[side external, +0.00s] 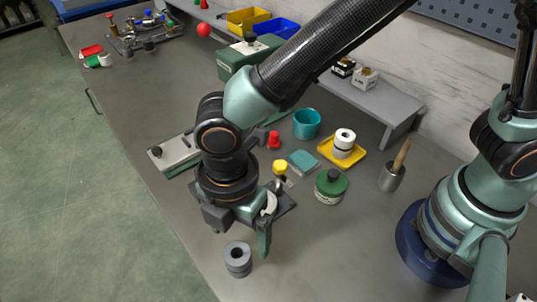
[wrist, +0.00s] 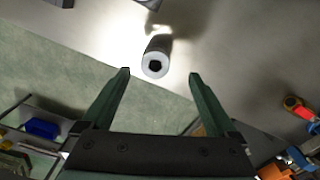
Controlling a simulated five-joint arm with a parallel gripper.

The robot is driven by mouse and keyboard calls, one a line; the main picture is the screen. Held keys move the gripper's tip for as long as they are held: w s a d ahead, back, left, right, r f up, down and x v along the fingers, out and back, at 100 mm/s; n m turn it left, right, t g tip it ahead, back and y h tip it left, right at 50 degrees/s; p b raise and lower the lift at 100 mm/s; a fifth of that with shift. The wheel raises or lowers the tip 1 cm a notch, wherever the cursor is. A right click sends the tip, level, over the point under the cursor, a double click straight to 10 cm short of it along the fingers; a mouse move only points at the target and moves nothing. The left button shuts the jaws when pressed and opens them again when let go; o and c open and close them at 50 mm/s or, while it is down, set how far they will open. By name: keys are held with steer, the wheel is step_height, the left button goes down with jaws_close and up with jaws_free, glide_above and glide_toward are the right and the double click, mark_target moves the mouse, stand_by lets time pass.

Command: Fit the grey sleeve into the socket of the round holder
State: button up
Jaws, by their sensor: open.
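The grey sleeve (side external: 238,260), a short upright cylinder with a dark hole in its top, stands on the bench near its front edge. In the wrist view the sleeve (wrist: 155,57) lies between the lines of my two fingers, near the tips. My gripper (side external: 241,243) points down just above and behind the sleeve in the side view. In the wrist view my gripper (wrist: 160,73) is open, with a gap on both sides of the sleeve and nothing held. I cannot tell for sure which object is the round holder; a round green pot (side external: 331,188) with a dark top stands further back.
A yellow tray (side external: 336,157) holds a white ringed cylinder (side external: 345,137). A teal cup (side external: 307,124), a red knob (side external: 273,140) and a metal pot with a wooden handle (side external: 392,177) stand nearby. A grey shelf (side external: 372,104) runs behind. The bench right of the sleeve is clear.

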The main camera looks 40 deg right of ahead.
mark_target(238, 250)
steer(key=shift+w+a+f, duration=0.1)
steer(key=shift+w+f, duration=0.05)
steer(key=shift+f, duration=1.6)
steer(key=shift+w+a+f, duration=0.1)
steer(key=shift+w+f, duration=0.05)
steer(key=shift+f, duration=1.55)
jaws_close()
steer(key=shift+r, duration=0.15)
